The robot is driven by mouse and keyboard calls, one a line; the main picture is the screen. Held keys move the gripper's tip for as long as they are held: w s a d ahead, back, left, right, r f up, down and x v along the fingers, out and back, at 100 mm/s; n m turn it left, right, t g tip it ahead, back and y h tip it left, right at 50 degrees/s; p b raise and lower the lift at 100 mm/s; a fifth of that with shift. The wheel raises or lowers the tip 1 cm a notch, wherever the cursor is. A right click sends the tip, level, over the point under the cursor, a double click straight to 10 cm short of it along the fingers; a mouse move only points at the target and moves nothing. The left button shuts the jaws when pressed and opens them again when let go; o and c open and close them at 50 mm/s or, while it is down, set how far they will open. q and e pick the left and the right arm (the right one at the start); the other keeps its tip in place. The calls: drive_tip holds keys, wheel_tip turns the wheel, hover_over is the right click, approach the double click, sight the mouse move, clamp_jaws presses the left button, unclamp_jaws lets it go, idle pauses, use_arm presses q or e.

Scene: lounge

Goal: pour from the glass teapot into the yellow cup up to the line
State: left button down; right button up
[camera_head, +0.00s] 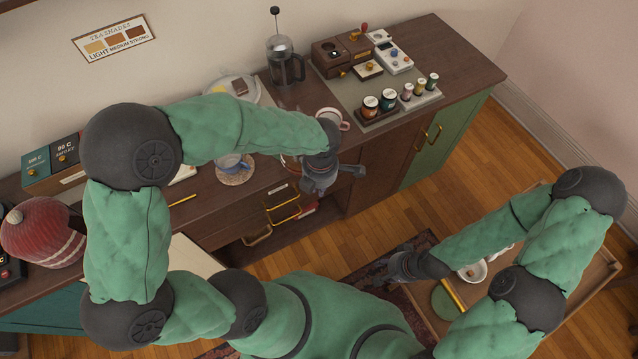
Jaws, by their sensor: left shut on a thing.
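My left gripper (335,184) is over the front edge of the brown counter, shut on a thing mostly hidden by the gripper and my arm. A glassy, reddish-amber edge just left of it looks like the glass teapot (289,163). Its spout and liquid level cannot be made out. I cannot pick out a yellow cup or a fill line; my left arm covers part of the counter. My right gripper (378,272) is low over the rug, left of the low wooden table. Its fingers are too small and dark to judge.
On the counter (440,50), a blue cup (232,162) sits on a coaster, and a pinkish-white cup (332,117) stands behind my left gripper. A french press (284,62) and a tray of jars (398,103) stand further back. A white bowl (472,271) is on the low table.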

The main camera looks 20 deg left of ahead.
use_arm(q)
drive_tip(key=shift+f, duration=0.7)
drive_tip(key=shift+r+p, duration=0.2)
drive_tip(key=shift+p, duration=0.1)
drive_tip(key=shift+s+d+r+g+h+p, duration=0.15)
drive_tip(key=shift+r+g+h+p, duration=0.25)
drive_tip(key=shift+r+p, duration=1)
drive_tip(key=shift+s+d+r+g+h+p, duration=0.15)
drive_tip(key=shift+r+g+h+p, duration=0.25)
drive_tip(key=shift+p, duration=1.8)
drive_tip(key=shift+r+g+h+p, duration=0.4)
drive_tip(key=shift+r+h+p, duration=0.1)
drive_tip(key=shift+r+p, duration=1.05)
drive_tip(key=shift+r+p, duration=0.6)
drive_tip(key=shift+w+a+r+g+h+p, duration=0.1)
drive_tip(key=shift+r+g+h+p, duration=0.45)
drive_tip(key=shift+r, duration=0.4)
